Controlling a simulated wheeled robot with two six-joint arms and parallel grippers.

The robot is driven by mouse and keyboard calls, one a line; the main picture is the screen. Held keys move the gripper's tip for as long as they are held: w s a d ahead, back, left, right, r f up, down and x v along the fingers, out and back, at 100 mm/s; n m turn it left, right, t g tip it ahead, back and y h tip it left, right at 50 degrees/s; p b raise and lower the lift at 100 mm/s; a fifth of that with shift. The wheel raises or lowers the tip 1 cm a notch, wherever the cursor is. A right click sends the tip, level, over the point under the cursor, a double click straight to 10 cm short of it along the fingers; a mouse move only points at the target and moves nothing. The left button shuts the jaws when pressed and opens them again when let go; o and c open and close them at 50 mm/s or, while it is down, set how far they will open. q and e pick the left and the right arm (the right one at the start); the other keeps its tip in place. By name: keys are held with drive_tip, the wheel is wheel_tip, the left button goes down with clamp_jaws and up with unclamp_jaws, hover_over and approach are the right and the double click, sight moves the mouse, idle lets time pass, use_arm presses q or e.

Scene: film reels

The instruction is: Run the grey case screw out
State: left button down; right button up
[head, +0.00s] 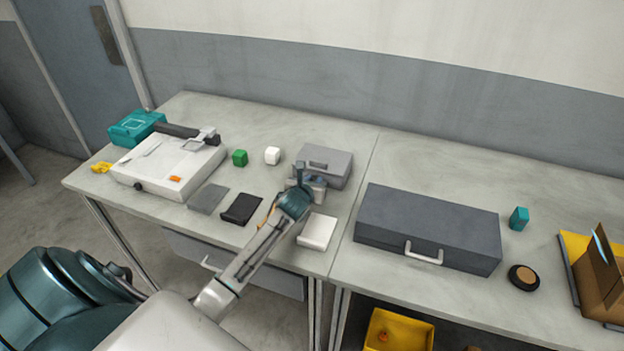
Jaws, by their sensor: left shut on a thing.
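The grey case (333,154) stands on the left table, toward its right end, with a small darker detail on its top. My left gripper (309,183) is at the near side of this case, reached over the table from the lower left. It is shut, at the case's front face. The screw itself is hidden by the gripper or too small to make out. My right gripper is not in view.
A white machine (168,168) with a teal box (134,128) is at left. A large dark case (428,227) is right.

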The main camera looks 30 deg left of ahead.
use_arm(q)
drive_tip(key=shift+w+d+n+y, duration=0.1)
drive_tip(key=shift+d+n+y, duration=0.1)
drive_tip(key=shift+n+y, duration=0.4)
drive_tip(key=shift+w+d+n+g+y, duration=0.1)
drive_tip(key=shift+d+n+g+y, duration=0.05)
drive_tip(key=shift+n+g+y, duration=0.7)
drive_tip(key=shift+d+n+g+y, duration=0.1)
drive_tip(key=shift+n+g+y, duration=0.35)
drive_tip(key=shift+n+y, duration=0.4)
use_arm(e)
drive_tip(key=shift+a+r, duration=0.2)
use_arm(q)
drive_tip(key=c, duration=1.3)
unclamp_jaws()
drive_tip(key=shift+r, duration=0.1)
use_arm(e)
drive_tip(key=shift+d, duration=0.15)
